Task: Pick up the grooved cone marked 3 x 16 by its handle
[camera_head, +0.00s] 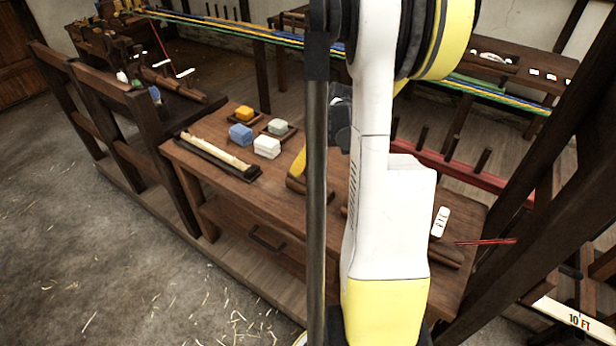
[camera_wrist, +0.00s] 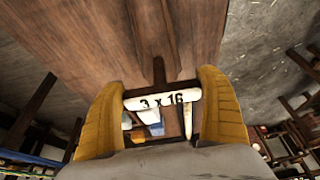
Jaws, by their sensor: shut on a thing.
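The grooved cone marked 3 x 16 shows in the wrist view as a dark wooden piece with a white label (camera_wrist: 163,100) between my fingers. A narrow dark stem (camera_wrist: 158,70) stands out above the label. My gripper (camera_wrist: 162,88) is shut on the cone, with one yellow finger on each side of it. In the head view my arm hides most of the gripper; a yellow finger (camera_head: 298,162) shows just left of it, above a wooden end (camera_head: 300,188). The grooves are hidden, and I cannot tell whether the cone touches the bench.
A narrow dark tray (camera_head: 218,157) with a pale strip lies left. Another white tag (camera_head: 440,222) shows at right. Dark posts and rails stand around the bench.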

